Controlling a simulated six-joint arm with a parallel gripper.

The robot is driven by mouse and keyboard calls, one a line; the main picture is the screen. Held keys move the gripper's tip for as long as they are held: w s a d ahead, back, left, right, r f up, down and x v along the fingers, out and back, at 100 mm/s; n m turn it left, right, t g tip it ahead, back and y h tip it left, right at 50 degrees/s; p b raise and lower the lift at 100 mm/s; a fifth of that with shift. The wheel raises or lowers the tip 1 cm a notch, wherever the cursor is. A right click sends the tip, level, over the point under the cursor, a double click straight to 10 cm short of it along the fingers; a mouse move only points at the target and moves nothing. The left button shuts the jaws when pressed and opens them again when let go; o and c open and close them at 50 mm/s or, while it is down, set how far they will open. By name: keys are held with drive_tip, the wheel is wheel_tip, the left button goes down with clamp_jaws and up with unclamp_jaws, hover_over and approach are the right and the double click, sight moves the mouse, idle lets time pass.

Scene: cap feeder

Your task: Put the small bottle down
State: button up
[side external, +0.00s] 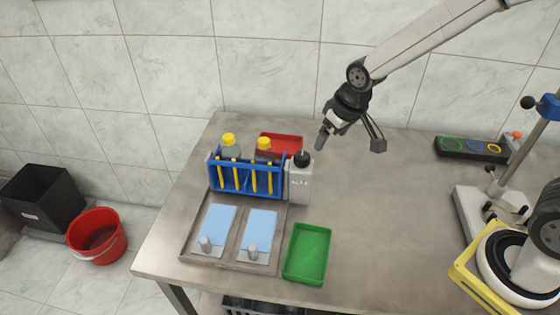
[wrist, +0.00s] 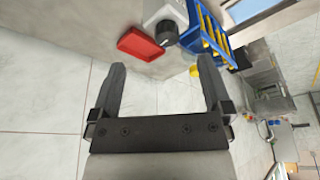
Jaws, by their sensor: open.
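My gripper (side external: 349,146) is open and empty, raised above the back of the table, right of the blue rack. In the wrist view its two fingers (wrist: 162,66) are wide apart with nothing between them. A pale grey bottle with a black cap (side external: 300,184) stands upright against the right end of the blue rack (side external: 232,184). Its black cap (wrist: 167,32) also shows in the wrist view. Two yellow-capped bottles (side external: 229,142) (side external: 264,145) stand at the rack, their lower parts hidden by it. I cannot tell which bottle is meant by the small one.
A red tray (side external: 291,140) lies behind the rack and a green tray (side external: 307,254) in front. A metal plate with light blue pads (side external: 263,222) lies left of the green tray. The middle table is clear.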

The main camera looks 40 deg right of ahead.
drive_tip(key=s+d+f+m+g, duration=0.1)
drive_tip(key=s+d, duration=0.3)
drive_tip(key=s, duration=0.9)
drive_tip(key=shift+f, duration=0.5)
drive_tip(key=shift+w, duration=0.1)
